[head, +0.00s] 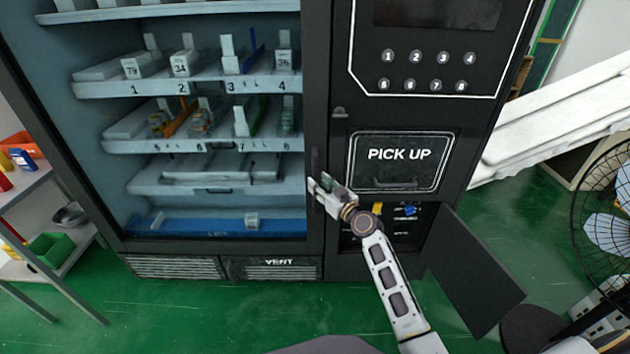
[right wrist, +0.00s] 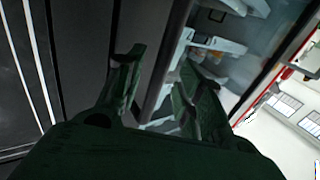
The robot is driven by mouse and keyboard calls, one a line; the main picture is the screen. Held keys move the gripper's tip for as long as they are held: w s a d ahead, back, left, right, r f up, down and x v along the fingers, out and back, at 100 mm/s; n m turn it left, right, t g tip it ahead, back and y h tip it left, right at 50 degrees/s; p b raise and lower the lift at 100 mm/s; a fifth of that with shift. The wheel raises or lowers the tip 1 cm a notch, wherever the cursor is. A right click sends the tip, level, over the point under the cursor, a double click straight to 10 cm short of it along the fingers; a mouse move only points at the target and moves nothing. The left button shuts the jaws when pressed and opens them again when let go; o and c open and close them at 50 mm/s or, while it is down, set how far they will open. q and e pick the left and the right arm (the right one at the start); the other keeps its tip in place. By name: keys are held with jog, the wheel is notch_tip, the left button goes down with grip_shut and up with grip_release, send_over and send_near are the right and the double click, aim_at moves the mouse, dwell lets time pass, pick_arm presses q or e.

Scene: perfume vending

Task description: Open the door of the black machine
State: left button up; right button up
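The black machine (head: 340,60) stands upright ahead, with shelves behind its large glass door (head: 110,200). The glass door looks closed. A slim vertical handle (head: 314,162) shows on the door's dark right frame. My right gripper (head: 320,186) is at the lower part of that handle. In the right wrist view its two dark green fingers (right wrist: 160,90) are spread apart, with a dark edge of the machine behind the gap. I cannot tell whether they touch the handle. A small lower panel door (head: 474,268) hangs open at the bottom right. My left gripper is not in view.
A PICK UP hatch (head: 397,162) and numbered buttons (head: 430,70) are on the machine's right side. A shelf rack (head: 30,190) stands at the left. A fan (head: 605,210) stands at the right. Green floor (head: 190,315) in front is clear.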

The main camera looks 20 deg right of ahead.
aim_at(316, 181)
jog(key=shift+x, duration=1.55)
grip_shut()
